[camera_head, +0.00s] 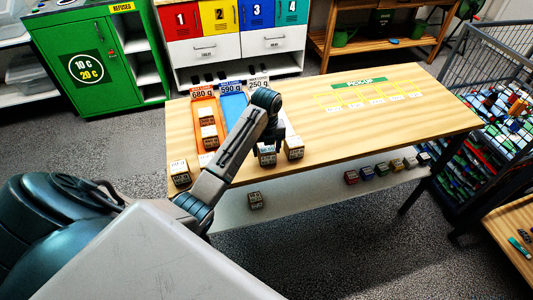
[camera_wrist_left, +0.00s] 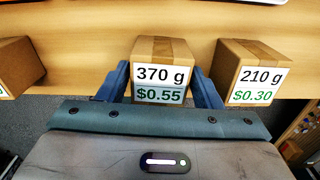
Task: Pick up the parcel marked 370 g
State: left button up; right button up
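The parcel marked 370 g (camera_wrist_left: 161,75) is a small brown cardboard box with a white label that also reads $0.55. In the head view it is the box (camera_head: 267,158) at the table's near edge, under my left gripper (camera_head: 267,147). In the left wrist view the fingers of my left gripper (camera_wrist_left: 160,82) stand one on each side of this parcel, very close to its sides. I cannot tell whether they press on it. The parcel appears to rest on the wooden table (camera_head: 340,130). My right gripper is not in view.
A 210 g parcel (camera_wrist_left: 258,72) stands close on the right, and another box (camera_wrist_left: 18,66) is at the left. An orange lane (camera_head: 197,103) and a blue lane (camera_head: 233,105) lie behind. More boxes stand on a lower shelf (camera_head: 310,200). The table's right side is clear.

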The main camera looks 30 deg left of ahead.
pick_arm(q)
jog(key=c, duration=0.8)
jog(key=shift+r, duration=0.1)
jog(key=shift+c, duration=0.2)
